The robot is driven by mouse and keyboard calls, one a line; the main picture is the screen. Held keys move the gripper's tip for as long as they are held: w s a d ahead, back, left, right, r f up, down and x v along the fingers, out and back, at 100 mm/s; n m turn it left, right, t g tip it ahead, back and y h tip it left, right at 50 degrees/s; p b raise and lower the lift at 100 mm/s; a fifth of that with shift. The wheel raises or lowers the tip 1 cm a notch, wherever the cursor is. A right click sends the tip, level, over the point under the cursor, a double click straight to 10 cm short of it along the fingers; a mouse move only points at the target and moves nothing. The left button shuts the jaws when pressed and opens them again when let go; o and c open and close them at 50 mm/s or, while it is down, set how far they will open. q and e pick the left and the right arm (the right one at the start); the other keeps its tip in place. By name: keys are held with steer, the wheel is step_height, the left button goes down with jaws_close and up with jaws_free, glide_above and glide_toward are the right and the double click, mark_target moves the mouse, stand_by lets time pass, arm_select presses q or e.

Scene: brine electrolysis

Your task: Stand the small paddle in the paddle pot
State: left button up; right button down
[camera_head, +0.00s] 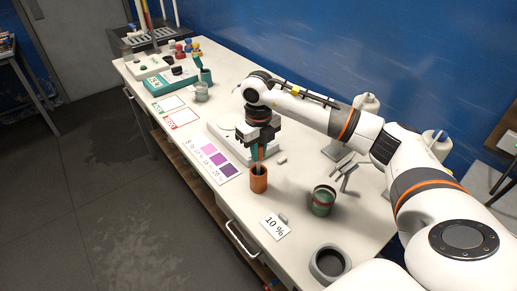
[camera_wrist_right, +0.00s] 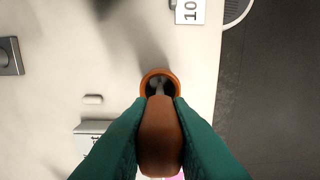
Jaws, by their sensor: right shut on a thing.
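The small paddle has a brown handle (camera_wrist_right: 160,138) and a thin grey shaft. My right gripper (camera_head: 257,154) is shut on the handle; its green fingers lie on both sides of it in the wrist view. The orange-brown paddle pot (camera_head: 259,182) stands upright on the bench, directly below the gripper. In the wrist view the pot's round rim (camera_wrist_right: 160,73) shows beyond the handle, and the shaft points into its mouth. The lower end of the paddle is hidden, so I cannot tell whether it touches the bottom. My left gripper is not in view.
A green cup with a red band (camera_head: 323,201) stands right of the pot. A "10 %" card (camera_head: 275,226) and a grey ring-shaped holder (camera_head: 330,264) lie nearer the front. A purple colour chart (camera_head: 215,160) lies to the left. A small pale block (camera_head: 282,160) lies behind the pot.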

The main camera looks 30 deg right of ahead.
steer(key=c, duration=1.3)
jaws_free()
steer(key=shift+o, duration=0.2)
step_height(320, 180, up, 12)
steer(key=shift+r+b, duration=0.1)
steer(key=shift+b, duration=0.6)
